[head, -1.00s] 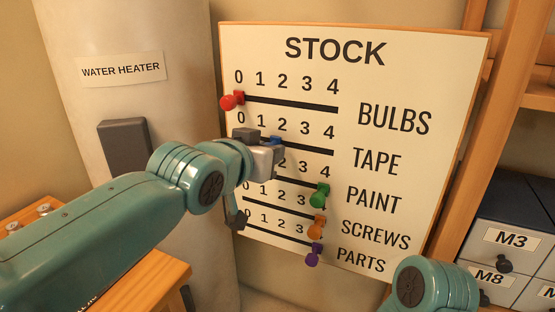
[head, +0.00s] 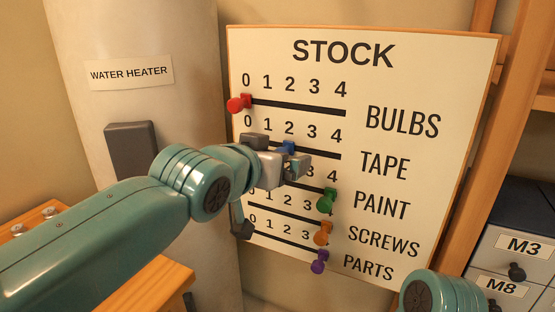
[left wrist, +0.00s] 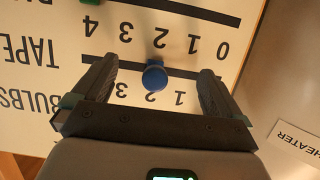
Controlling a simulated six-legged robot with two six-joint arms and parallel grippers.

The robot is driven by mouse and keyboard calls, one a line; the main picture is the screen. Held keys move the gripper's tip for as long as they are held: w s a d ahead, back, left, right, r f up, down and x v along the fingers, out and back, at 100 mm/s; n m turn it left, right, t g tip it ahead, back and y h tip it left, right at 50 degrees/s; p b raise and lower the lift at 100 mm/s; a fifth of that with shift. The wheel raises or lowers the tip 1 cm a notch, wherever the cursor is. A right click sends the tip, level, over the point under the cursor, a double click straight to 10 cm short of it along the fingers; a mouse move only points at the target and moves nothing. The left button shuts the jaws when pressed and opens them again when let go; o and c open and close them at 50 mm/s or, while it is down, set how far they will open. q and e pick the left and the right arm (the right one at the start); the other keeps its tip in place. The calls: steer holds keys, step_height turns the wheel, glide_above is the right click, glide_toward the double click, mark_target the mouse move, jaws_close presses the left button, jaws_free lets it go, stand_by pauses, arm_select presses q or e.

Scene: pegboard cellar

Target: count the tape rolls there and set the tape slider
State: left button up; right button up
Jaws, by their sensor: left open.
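The STOCK board (head: 455,75) stands ahead with several number rows and slots. The blue slider (head: 286,147) sits on the TAPE slot, under about the 2. It also shows in the left wrist view (left wrist: 154,76), where the board is upside down. My left gripper (head: 279,157) is open at the TAPE row. In the left wrist view its two fingers (left wrist: 155,88) stand on either side of the blue slider, with gaps on both sides. No tape rolls are in view. My right gripper is not in view; only part of that arm shows at the lower right.
The red slider (head: 239,103) is at 0 on BULBS. The green (head: 326,201), orange (head: 322,233) and purple (head: 319,262) sliders sit toward the right of the rows below. A water heater (head: 150,35) stands left; drawers (head: 505,255) stand right.

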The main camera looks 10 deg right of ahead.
arm_select(q)
steer(key=s+a+b, duration=0.4)
steer(key=s+a, duration=0.1)
steer(key=s, duration=0.2)
steer(key=shift+b, duration=0.4)
stand_by(0.3)
